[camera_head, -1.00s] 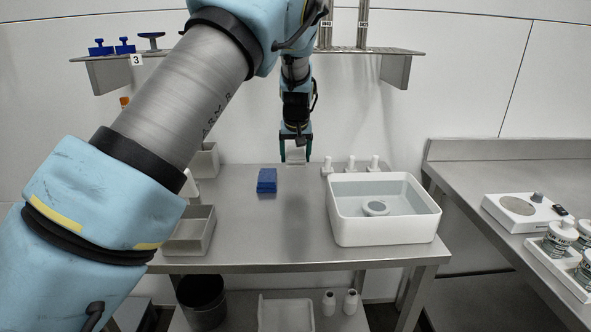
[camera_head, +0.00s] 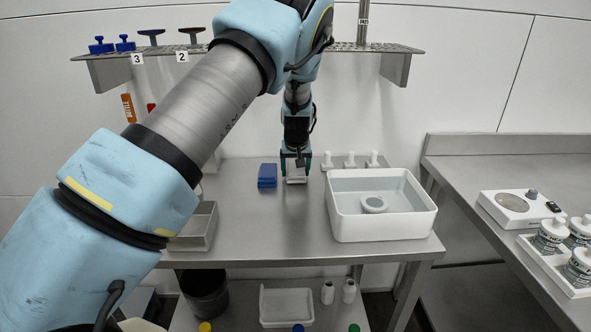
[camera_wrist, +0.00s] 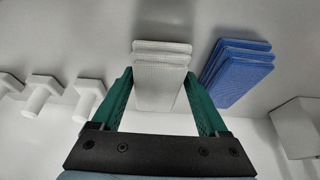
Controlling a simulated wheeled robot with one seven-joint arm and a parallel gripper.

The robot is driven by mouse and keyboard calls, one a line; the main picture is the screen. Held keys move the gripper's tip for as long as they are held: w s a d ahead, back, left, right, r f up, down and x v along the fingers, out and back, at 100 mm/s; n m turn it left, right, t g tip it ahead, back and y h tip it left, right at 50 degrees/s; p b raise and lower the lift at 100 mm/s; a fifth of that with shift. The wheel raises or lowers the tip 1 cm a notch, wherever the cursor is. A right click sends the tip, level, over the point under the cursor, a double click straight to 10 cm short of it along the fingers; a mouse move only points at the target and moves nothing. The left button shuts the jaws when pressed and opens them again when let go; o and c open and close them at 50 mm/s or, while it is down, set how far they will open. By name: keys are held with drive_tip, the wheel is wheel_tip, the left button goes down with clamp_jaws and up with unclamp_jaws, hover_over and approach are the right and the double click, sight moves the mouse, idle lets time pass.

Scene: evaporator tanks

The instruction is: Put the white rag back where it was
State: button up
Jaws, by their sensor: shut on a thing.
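The white rag (camera_head: 297,179) is a small, pale, folded piece with layered edges. It lies between the green fingers of my gripper (camera_head: 296,163), which are shut on it from both sides. In the wrist view the white rag (camera_wrist: 161,70) shows between the fingers of my gripper (camera_wrist: 160,92). It is low, at or just above the metal table (camera_head: 262,225); I cannot tell whether it touches. A stack of blue rags (camera_head: 267,176) lies just to its left. In the wrist view the blue rags (camera_wrist: 238,72) are on the right, close to one finger.
A white basin (camera_head: 381,232) stands to the right, with several white pegs (camera_head: 349,161) behind it. A grey tray (camera_head: 200,228) stands at the left. A shelf (camera_head: 345,48) hangs above. The table front between tray and basin is clear.

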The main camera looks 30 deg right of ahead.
drive_tip(key=shift+f, duration=0.45)
drive_tip(key=shift+f+b, duration=0.1)
drive_tip(key=shift+b, duration=0.2)
